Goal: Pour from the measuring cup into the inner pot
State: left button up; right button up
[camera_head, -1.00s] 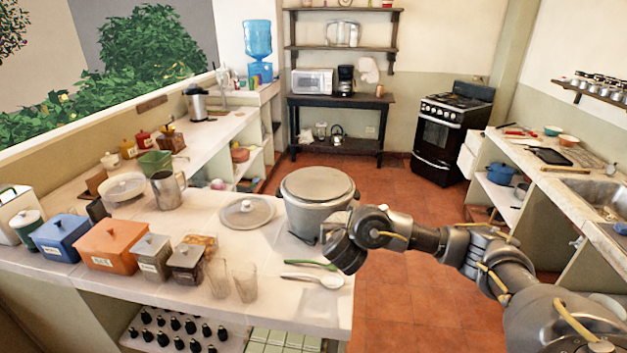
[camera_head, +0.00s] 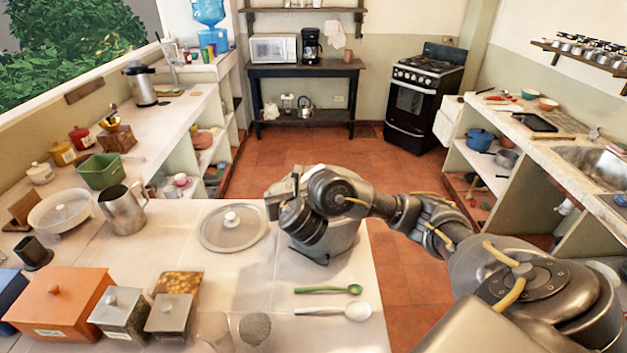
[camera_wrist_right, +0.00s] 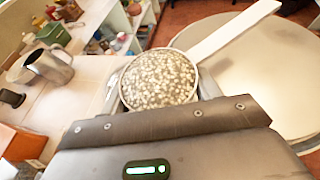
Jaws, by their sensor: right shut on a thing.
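The measuring cup (camera_wrist_right: 160,78) is a small round cup full of pale speckled grains, with a long white handle pointing to the upper right in the right wrist view. My right gripper (camera_head: 281,192) is shut on it and holds it about level beside or over the inner pot's edge. The inner pot (camera_head: 325,245) is a grey round vessel on the near counter, mostly hidden behind my right gripper and wrist in the head view. Its wide pale round top (camera_wrist_right: 262,85) fills the right of the wrist view; I cannot tell how deep it is. My left gripper is not in view.
A round lid (camera_head: 232,236) lies left of the pot. A green spoon (camera_head: 328,290) and a white spoon (camera_head: 340,311) lie in front. A metal pitcher (camera_head: 123,212), an orange box (camera_head: 62,300) and drinking glasses stand further left. Red floor is open to the right.

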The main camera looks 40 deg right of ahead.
jog(key=shift+s+r, duration=0.35)
jog(key=shift+a, duration=0.15)
jog(key=shift+w+f, duration=0.1)
jog(key=shift+w, duration=0.3)
jog(key=shift+d, duration=0.25)
jog(key=shift+s+d+r+y, duration=0.2)
jog(key=shift+r+y, duration=0.05)
jog(key=shift+y, duration=0.05)
jog(key=shift+s+d+r+m, duration=0.1)
jog(key=shift+s+d+m, duration=0.1)
jog(key=shift+m, duration=0.2)
jog(key=shift+d+r, duration=0.1)
jog(key=shift+d, duration=0.1)
jog(key=shift+w+d+y, duration=0.1)
jog(key=shift+y, duration=0.3)
jog(key=shift+w+m, duration=0.2)
jog(key=shift+m, duration=0.1)
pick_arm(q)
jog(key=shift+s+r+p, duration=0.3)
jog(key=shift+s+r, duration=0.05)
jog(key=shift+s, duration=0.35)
